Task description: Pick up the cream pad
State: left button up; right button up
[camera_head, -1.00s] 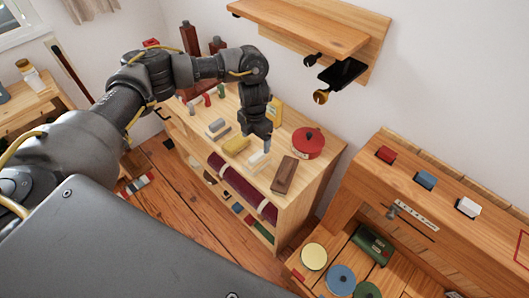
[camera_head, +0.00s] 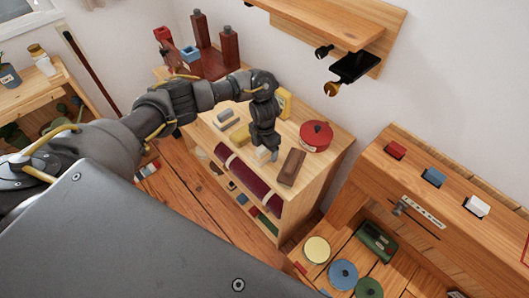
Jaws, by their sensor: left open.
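A cream round pad (camera_head: 317,250) lies flat on the low wooden bench at the lower right, beside a blue round pad (camera_head: 343,274) and a green one (camera_head: 369,288). My left gripper (camera_head: 268,155) is open and points down over the top of the wooden shelf unit. It is well to the upper left of the cream round pad. A small whitish block (camera_head: 261,154) stands right at its fingertips; I cannot tell whether they touch. My right gripper is out of view.
A green box (camera_head: 376,242) sits behind the round pads. A wall shelf (camera_head: 325,22) with hooks hangs above.

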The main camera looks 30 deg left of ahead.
pick_arm(q)
jog(key=shift+f, duration=0.85)
jog(key=c, duration=1.1)
jog(key=shift+r, duration=0.15)
